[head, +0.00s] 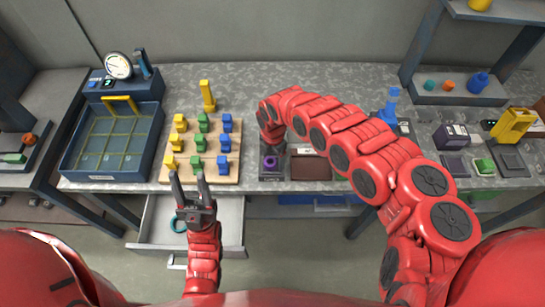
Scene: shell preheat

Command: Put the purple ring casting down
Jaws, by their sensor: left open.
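The purple ring casting (270,163) shows as a small purple shape at the middle of the bench, over or on a small grey-framed dark fixture (270,177). Whether it rests there or hangs just above is unclear. My right arm curves over from the right and its end (270,135) points down right behind the casting. The right fingers are too hidden and small to read. My left gripper (188,182) is open and empty, in front of the bench edge above an open drawer.
A wooden board (238,170) with yellow, green and blue pieces stands left of the fixture. A blue bin (70,165) with a gauge (118,65) is further left. A brown plate (311,168) lies right of the fixture. The open drawer (151,215) holds a teal ring (179,225).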

